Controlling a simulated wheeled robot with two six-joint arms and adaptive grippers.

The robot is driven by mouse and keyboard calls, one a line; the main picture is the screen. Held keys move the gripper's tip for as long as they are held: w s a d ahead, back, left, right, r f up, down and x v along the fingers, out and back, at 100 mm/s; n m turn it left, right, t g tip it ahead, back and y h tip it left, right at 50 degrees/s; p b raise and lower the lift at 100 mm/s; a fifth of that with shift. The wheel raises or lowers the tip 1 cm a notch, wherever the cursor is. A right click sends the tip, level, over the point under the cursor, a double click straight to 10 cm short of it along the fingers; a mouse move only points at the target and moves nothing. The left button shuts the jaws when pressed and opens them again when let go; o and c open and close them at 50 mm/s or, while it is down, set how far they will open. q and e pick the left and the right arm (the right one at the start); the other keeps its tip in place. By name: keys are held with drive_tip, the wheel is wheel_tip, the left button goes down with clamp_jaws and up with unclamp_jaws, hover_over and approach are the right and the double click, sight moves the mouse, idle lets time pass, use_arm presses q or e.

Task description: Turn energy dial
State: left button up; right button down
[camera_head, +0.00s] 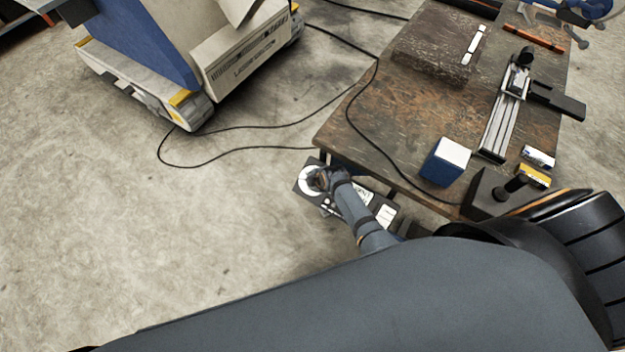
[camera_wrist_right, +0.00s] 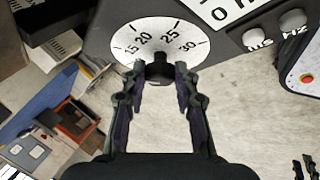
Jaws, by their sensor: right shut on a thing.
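The energy dial (camera_head: 306,187) is a white disc on a dark control panel (camera_head: 300,172) at the table's front left corner. In the right wrist view the dial (camera_wrist_right: 128,38) shows the numbers 15, 20, 25 and 30, with a black knob (camera_wrist_right: 159,68) at its lower edge. My right gripper (camera_head: 322,178) reaches the dial from the lower right. In the right wrist view its two fingers (camera_wrist_right: 159,78) stand on either side of the knob, shut on it. The gripper hides part of the dial in the head view. My left gripper is out of view.
The worn table (camera_head: 420,140) carries a blue and white box (camera_head: 445,161), a metal rail (camera_head: 503,115) and a brown slab (camera_head: 435,45). A black cable (camera_head: 360,90) runs over the table and floor. A blue and white machine (camera_head: 170,50) stands at the upper left. Floor at left is clear.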

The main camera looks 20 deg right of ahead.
drive_tip(key=c, duration=1)
unclamp_jaws()
drive_tip(key=shift+s+r, duration=0.1)
drive_tip(key=v, duration=1.1)
drive_tip(key=shift+s+r, duration=0.2)
drive_tip(key=shift+r, duration=0.1)
